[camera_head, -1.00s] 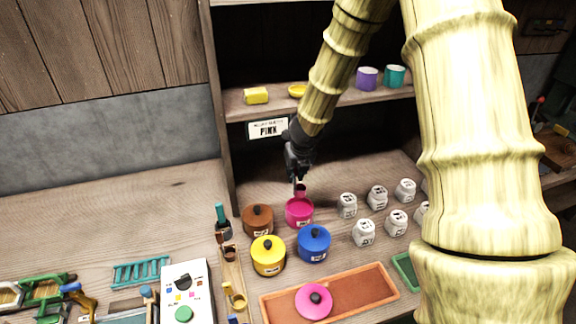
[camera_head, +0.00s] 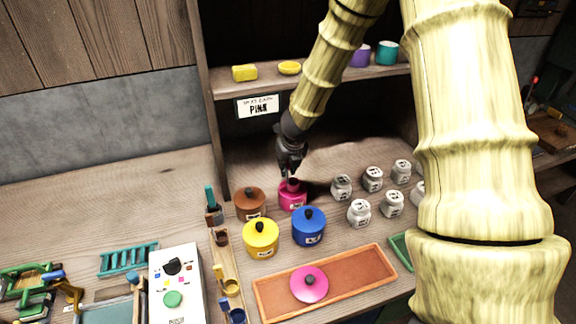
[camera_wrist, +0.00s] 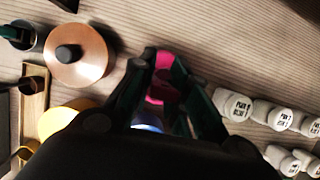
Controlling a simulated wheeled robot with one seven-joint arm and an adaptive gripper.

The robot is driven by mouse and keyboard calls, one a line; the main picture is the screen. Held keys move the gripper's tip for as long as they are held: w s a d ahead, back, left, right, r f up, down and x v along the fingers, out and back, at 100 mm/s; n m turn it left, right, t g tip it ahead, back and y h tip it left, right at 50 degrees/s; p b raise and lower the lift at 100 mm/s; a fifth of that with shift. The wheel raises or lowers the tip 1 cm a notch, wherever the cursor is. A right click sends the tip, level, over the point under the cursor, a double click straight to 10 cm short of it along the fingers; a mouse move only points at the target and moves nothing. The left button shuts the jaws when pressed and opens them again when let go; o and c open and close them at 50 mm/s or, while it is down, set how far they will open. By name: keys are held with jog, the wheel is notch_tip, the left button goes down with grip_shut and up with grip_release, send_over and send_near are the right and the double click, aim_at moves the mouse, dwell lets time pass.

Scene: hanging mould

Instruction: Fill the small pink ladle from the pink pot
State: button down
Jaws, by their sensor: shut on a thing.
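The pink pot (camera_head: 292,200) stands uncovered on the bench, behind the blue pot and right of the brown one. My gripper (camera_head: 290,172) is directly above its mouth, pointing down, shut on the small pink ladle. The ladle is mostly hidden by the fingers and pot rim, and its bowl appears to be down in the pot. I cannot see whether it holds any paint. In the wrist view, pink (camera_wrist: 162,62) shows between the fingers (camera_wrist: 163,92), but I cannot separate ladle from pot there. The pink lid (camera_head: 309,284) lies in the orange tray (camera_head: 370,268).
Lidded brown (camera_head: 249,205), yellow (camera_head: 260,240) and blue (camera_head: 309,228) pots stand close by. Several white jars (camera_head: 359,213) stand to the right. A wooden ladle rack (camera_head: 224,262) and control box (camera_head: 176,285) are at left. A "PINK" sign (camera_head: 258,107) hangs from the shelf.

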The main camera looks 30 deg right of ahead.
aim_at(288, 179)
jog(key=shift+f+b, duration=3.1)
jog(key=shift+f, duration=0.2)
jog(key=shift+r, duration=0.1)
jog(key=shift+r+p, duration=3.9)
jog(key=shift+r, duration=0.05)
